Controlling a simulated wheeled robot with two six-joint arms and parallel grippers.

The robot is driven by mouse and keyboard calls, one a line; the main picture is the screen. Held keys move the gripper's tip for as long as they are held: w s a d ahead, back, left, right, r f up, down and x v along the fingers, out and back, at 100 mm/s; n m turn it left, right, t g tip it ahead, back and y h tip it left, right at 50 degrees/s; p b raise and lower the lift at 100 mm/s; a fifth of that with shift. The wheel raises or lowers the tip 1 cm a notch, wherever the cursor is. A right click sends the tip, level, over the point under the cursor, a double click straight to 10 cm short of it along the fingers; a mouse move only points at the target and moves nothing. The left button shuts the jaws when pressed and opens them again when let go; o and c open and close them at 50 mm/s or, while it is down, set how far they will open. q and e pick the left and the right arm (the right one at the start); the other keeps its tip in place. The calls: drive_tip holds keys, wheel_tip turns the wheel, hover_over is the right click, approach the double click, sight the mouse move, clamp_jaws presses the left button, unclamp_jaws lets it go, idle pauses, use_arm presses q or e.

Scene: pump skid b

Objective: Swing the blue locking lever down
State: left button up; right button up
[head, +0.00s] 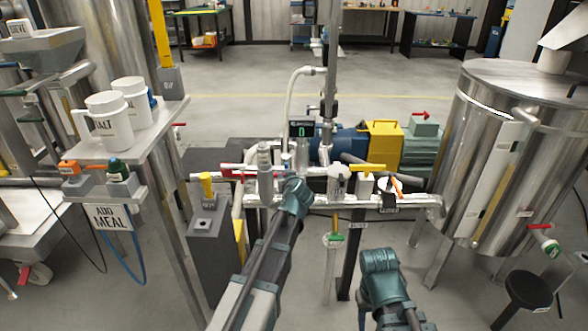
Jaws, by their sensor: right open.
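I cannot make out a blue locking lever for certain in the head view. The pump skid's pipework (345,200) stands ahead, with a red lever (240,172), a yellow lever (367,167) and an orange-tipped handle (397,187) on it. My right gripper (379,260) is low in front of the pipework, open, apart from the levers; its fingers are hard to make out. My left arm reaches up to the pipework near the middle, and its wrist hides part of the pipe. The left gripper's fingers do not show.
A blue motor (345,143) and yellow guard (383,140) sit behind the pipes. A steel tank (500,150) stands right, with a dark stool (527,290) before it. A shelf (160,130) with two white mugs and a grey post (210,245) stand left. Open floor lies behind.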

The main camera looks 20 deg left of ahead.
use_arm(q)
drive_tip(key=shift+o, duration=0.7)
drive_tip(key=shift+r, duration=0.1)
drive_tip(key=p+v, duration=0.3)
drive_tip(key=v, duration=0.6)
drive_tip(key=shift+p, duration=0.3)
use_arm(e)
wheel_tip(320, 180, up, 4)
drive_tip(key=shift+f, duration=0.25)
